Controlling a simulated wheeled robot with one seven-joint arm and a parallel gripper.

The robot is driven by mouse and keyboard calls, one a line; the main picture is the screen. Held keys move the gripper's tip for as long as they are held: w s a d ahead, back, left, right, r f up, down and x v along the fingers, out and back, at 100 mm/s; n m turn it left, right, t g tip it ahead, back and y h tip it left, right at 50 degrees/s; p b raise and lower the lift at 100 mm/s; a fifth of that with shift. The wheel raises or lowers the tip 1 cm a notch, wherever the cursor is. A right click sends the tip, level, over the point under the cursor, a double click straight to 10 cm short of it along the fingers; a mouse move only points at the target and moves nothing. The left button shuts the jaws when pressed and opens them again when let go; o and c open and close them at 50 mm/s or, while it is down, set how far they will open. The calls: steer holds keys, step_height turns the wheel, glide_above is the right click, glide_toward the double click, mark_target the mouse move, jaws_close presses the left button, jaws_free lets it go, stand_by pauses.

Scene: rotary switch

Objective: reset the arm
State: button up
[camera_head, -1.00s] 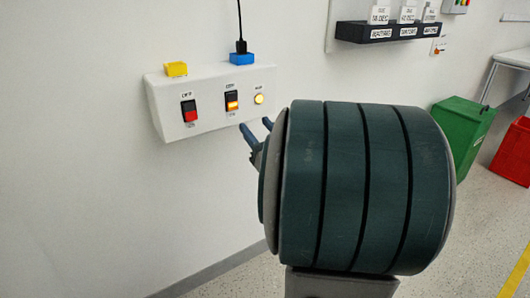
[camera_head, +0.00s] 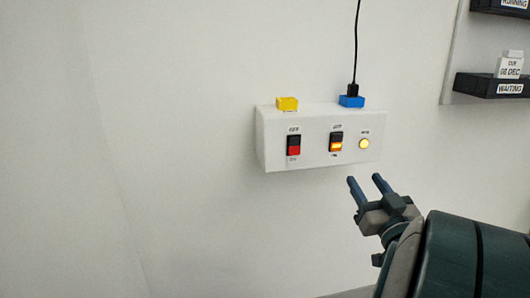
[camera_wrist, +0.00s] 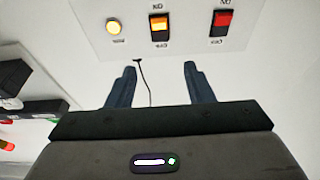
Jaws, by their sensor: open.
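My gripper (camera_head: 366,188) is open and empty, below and in front of the right end of the white switch box in the head view. In the wrist view its two blue fingers (camera_wrist: 160,72) are spread apart with nothing between them. The white switch box (camera_head: 315,163) is on the wall. It carries a red rocker switch (camera_head: 294,146), a lit orange rocker switch (camera_head: 336,142) and a lit yellow lamp (camera_head: 364,144). The wrist view shows the red switch (camera_wrist: 221,22), orange switch (camera_wrist: 159,28) and lamp (camera_wrist: 114,27) beyond the fingertips, apart from them.
A yellow block (camera_head: 287,104) and a blue block (camera_head: 351,102) with a black cable (camera_head: 357,45) sit on top of the box. Black shelves (camera_head: 490,86) with labels are on the wall at the right. The wall left of the box is bare.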

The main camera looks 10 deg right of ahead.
step_height(320, 180, up, 8)
steer(key=w+a+m+g+h+p, duration=0.3)
steer(key=g+p, duration=0.5)
steer(key=p, duration=0.8)
steer(key=s+a+r+n+g+y+p, duration=0.1)
steer(key=s+a+r+g+p, duration=0.2)
steer(key=s+a+g+p, duration=0.2)
steer(key=s+a+r+n+g+y+p, duration=0.1)
steer(key=s+a+r+g+p, duration=0.3)
steer(key=s+a+p, duration=0.5)
steer(key=s+g+y+p, duration=0.1)
steer(key=s+p, duration=0.1)
steer(key=shift+s+a+n+g, duration=0.15)
steer(key=shift+s+n+g, duration=0.15)
steer(key=shift+n, duration=0.1)
steer(key=shift+c, duration=1.2)
